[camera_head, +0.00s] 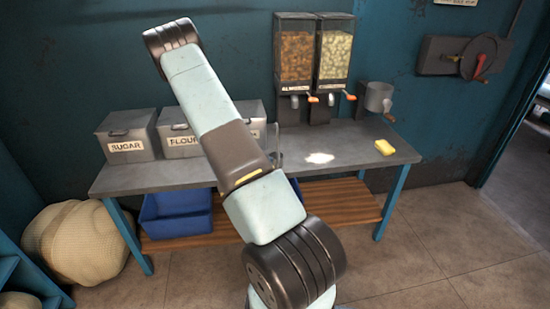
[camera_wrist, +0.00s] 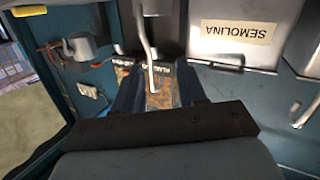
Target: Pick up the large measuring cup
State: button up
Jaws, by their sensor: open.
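My gripper (camera_wrist: 158,88) is open in the wrist view, its two dark fingers apart. A thin pale curved strip (camera_wrist: 147,45) runs from the top edge down between the fingers. It may be part of the large measuring cup, but I cannot tell, nor whether the fingers touch it. In the head view a faint clear edge (camera_head: 276,140) shows on the table just right of my arm and may be the cup. My arm hides the rest there, and my gripper is hidden behind it.
The table (camera_head: 345,155) holds a sugar bin (camera_head: 127,137), a flour bin (camera_head: 178,130), a third bin (camera_head: 252,115), labelled semolina in the wrist view (camera_wrist: 235,30), two dispensers (camera_head: 315,55), a grey cup-shaped device (camera_head: 378,97), white powder (camera_head: 319,158) and a yellow block (camera_head: 384,147).

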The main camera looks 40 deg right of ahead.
jog(key=shift+n+h, duration=0.4)
jog(key=shift+h, duration=0.2)
jog(key=shift+s+d+f+x, duration=0.2)
jog(key=shift+s+x, duration=0.1)
jog(key=shift+x, duration=1.95)
jog(key=shift+s+d+f+x, duration=0.2)
jog(key=shift+s+x, duration=0.1)
jog(key=shift+x, duration=1.9)
jog(key=shift+s+d+f+x, duration=0.1)
jog(key=shift+s+f+x, duration=0.15)
jog(key=shift+x, duration=2)
grip_shut()
